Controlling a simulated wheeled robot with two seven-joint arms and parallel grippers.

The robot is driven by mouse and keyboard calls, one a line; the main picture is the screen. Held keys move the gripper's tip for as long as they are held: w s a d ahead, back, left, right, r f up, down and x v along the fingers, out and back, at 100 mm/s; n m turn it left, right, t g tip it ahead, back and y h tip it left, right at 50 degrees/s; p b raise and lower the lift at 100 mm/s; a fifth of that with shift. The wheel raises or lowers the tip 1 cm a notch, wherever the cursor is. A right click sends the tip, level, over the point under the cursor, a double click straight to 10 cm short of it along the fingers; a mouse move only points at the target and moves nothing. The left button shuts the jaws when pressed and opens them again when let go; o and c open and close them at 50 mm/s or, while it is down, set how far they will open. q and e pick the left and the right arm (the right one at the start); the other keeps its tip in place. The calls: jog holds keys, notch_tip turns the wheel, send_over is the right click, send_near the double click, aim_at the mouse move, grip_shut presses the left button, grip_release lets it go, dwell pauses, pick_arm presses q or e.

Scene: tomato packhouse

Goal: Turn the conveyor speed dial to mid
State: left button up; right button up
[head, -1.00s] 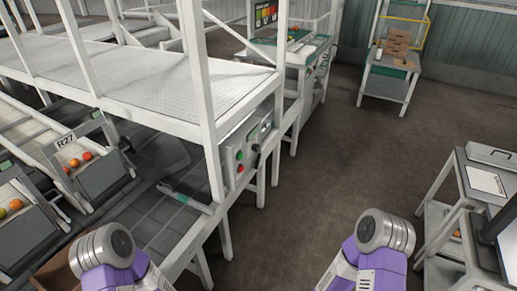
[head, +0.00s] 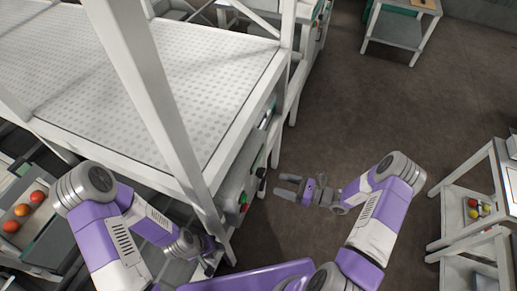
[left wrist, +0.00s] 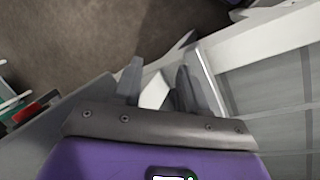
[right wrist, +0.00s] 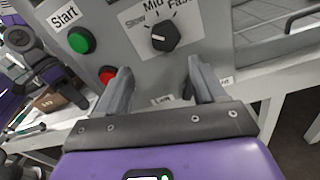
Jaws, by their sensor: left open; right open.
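The black speed dial (right wrist: 166,38) is on the grey control panel in the right wrist view, under the labels Slow, Mid and Fast. Its white mark points left, towards the Slow side. My right gripper (right wrist: 160,68) is open and empty, its fingers pointing at the panel just below the dial, apart from it. In the head view the right gripper (head: 285,188) is to the right of the control box (head: 232,188). My left gripper (left wrist: 157,75) is open and empty, low beside the conveyor frame; in the head view its fingers are partly hidden.
A green Start button (right wrist: 81,40) and a red button (right wrist: 107,75) are left of the dial. A white frame post (head: 160,110) stands by the control box. A white side table (head: 480,190) is at the right. Open floor (head: 340,130) lies between.

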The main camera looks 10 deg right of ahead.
aim_at(264, 174)
jog(key=shift+t, duration=0.3)
jog(key=x, duration=0.7)
jog(key=shift+w+d+r, duration=0.1)
jog(key=shift+w+r, duration=0.3)
jog(key=shift+w, duration=0.1)
jog(key=shift+c, duration=0.4)
jog(key=c, duration=1)
